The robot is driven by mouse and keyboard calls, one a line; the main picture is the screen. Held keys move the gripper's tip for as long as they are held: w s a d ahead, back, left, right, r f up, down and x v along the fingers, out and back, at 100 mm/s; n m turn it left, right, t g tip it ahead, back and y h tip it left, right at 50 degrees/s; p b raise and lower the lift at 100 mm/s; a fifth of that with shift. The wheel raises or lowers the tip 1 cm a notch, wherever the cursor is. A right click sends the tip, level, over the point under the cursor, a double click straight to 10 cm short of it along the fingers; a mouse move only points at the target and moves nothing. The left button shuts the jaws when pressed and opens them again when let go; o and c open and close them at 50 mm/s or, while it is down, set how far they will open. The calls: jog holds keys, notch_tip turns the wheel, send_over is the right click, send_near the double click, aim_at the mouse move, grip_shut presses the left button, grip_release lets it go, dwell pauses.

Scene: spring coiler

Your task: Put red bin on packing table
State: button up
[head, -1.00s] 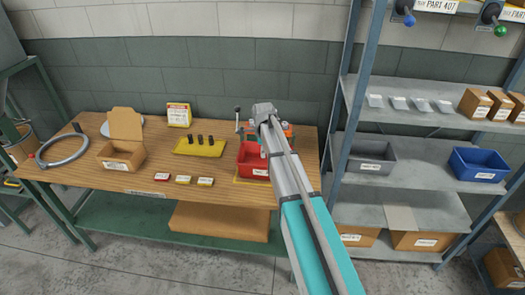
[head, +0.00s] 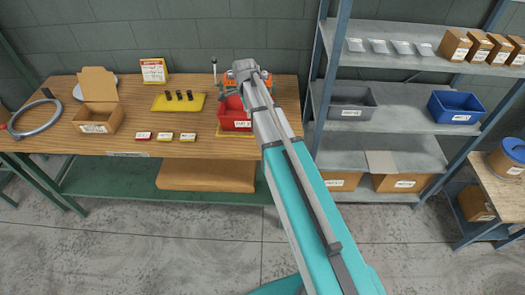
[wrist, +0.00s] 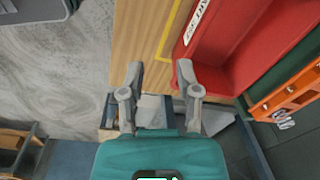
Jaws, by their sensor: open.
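The red bin (head: 235,119) stands upright on a wooden-topped table (head: 60,135), near its right end, by a yellow outline on the tabletop. My arm hides part of it in the head view. In the wrist view the red bin (wrist: 245,45) fills the upper right, with its white label toward the left. My gripper (wrist: 160,72) is open and empty at the bin's end. Its right finger overlaps the bin's edge in the picture; I cannot tell whether they touch. No readable sign shows which table is the packing table.
An orange device (head: 262,78) stands close behind the bin. A yellow tray (head: 178,102), small labelled boxes and an open carton (head: 97,115) lie to the left. A metal shelf rack (head: 385,120) holds a grey bin (head: 352,100) and a blue bin (head: 455,106). Another table (head: 505,190) stands far right.

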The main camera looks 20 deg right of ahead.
jog(key=s+n, duration=1.7)
jog(key=s, duration=0.5)
jog(key=shift+s+g, duration=0.3)
jog(key=shift+g, duration=0.1)
